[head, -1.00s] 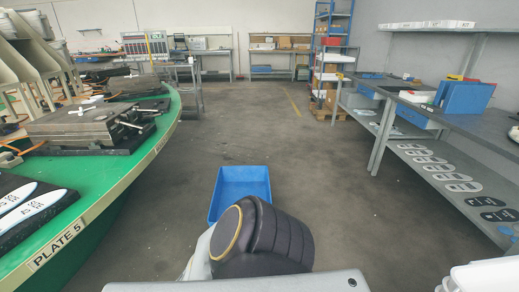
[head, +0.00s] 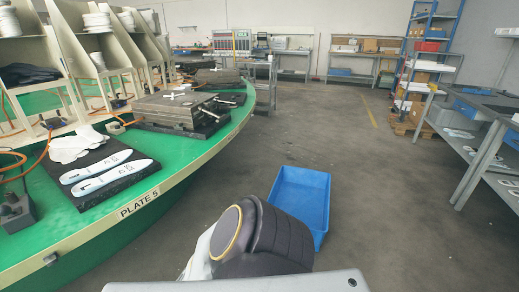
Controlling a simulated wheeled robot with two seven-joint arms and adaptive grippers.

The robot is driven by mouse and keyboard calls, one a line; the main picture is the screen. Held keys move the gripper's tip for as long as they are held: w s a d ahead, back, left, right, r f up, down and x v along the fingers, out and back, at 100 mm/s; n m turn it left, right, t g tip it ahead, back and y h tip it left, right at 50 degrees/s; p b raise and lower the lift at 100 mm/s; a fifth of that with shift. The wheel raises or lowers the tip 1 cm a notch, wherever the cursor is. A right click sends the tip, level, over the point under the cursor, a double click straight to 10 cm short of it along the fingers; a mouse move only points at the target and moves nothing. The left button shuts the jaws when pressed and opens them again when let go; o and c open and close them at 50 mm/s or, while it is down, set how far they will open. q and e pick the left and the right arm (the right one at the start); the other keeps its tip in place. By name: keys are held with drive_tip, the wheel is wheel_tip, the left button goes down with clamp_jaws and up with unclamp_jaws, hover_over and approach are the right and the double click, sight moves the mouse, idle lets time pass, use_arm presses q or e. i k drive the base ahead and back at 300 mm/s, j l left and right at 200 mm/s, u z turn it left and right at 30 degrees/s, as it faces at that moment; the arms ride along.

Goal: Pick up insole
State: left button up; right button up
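Two white insoles lie side by side on a black pad (head: 82,194) on the green carousel table (head: 75,232), above the label "PLATE 5". The farther insole (head: 95,167) and the nearer insole (head: 112,178) both carry small dark print. White sheet-like pieces (head: 78,145) lie behind them on the pad's far end. Neither of my grippers is in view; only a dark rounded part of my own body shows at the bottom centre.
A blue bin (head: 303,196) stands on the floor right of the carousel. A metal mould (head: 182,110) with clamp handles sits farther along the carousel. A grey workbench (head: 487,125) is at the right.

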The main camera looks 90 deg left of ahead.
sight(88, 186)
drive_tip(key=u, duration=0.55)
drive_tip(key=l+u, duration=0.1)
drive_tip(key=u, duration=0.4)
drive_tip(key=i+l+u, duration=0.1)
drive_tip(key=u, duration=0.45)
drive_tip(key=l+u, duration=0.1)
drive_tip(key=u, duration=0.95)
drive_tip(key=l+u, duration=0.15)
drive_tip(key=u, duration=0.9)
drive_tip(key=k+u, duration=0.1)
drive_tip(key=u, duration=0.45)
